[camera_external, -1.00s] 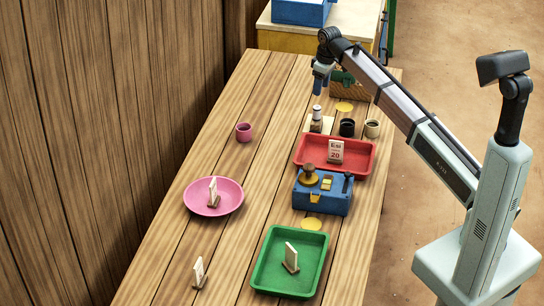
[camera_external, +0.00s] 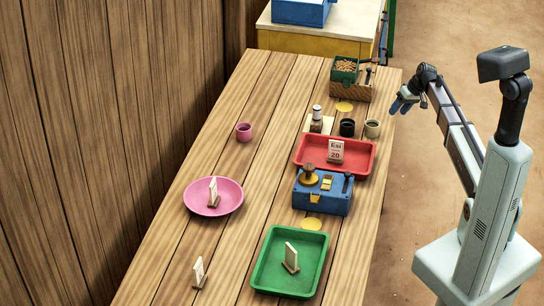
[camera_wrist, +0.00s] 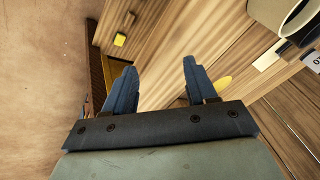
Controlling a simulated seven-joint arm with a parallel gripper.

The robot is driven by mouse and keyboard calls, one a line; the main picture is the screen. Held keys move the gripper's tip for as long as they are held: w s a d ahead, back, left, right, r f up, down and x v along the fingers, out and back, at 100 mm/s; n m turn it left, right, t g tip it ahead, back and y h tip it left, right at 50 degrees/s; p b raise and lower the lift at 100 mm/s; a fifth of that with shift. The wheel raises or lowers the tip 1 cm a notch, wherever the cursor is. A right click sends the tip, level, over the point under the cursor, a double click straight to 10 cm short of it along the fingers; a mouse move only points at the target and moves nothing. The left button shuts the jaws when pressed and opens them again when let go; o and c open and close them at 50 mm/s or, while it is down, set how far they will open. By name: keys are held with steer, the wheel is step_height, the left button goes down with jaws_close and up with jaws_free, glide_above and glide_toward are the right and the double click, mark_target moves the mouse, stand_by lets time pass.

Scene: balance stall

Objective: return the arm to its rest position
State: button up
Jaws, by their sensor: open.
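My gripper (camera_external: 402,104) is at the right edge of the wooden table, drawn in towards my base. Its blue fingers point left and down. In the wrist view my gripper (camera_wrist: 154,84) shows its two fingers spread apart with nothing between them. The arm is folded back compared with a full reach, and it holds nothing.
The table (camera_external: 235,190) bears a red tray (camera_external: 365,160), a green tray (camera_external: 312,245), a pink plate (camera_external: 226,205), a blue balance box (camera_external: 322,203), a pink cup (camera_external: 244,132), a black cup (camera_external: 347,128), a beige cup (camera_external: 372,129) and a wooden box (camera_external: 350,90). Floor right of the table is clear.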

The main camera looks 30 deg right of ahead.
steer(key=s+d+f+m, duration=0.2)
steer(key=s+d+f, duration=0.2)
steer(key=s+f, duration=0.25)
steer(key=s+a+f+g, duration=0.2)
steer(key=s+a+f, duration=0.65)
steer(key=f, duration=0.35)
steer(key=s+a+f+g, duration=0.3)
steer(key=s+a+f, duration=0.4)
steer(key=a+f, duration=0.35)
steer(key=s+a+f+g+h, duration=0.1)
steer(key=s+a+f, duration=0.2)
steer(key=s, duration=0.6)
steer(key=s+a+f+n+g+h, duration=0.1)
steer(key=s+f, duration=0.4)
steer(key=s, duration=0.5)
steer(key=s+a+f+n+g+h, duration=0.1)
steer(key=s+a+f+g, duration=0.2)
steer(key=s, duration=0.7)
steer(key=shift+a+f, duration=0.55)
steer(key=shift+a, duration=0.65)
steer(key=shift+s, duration=0.1)
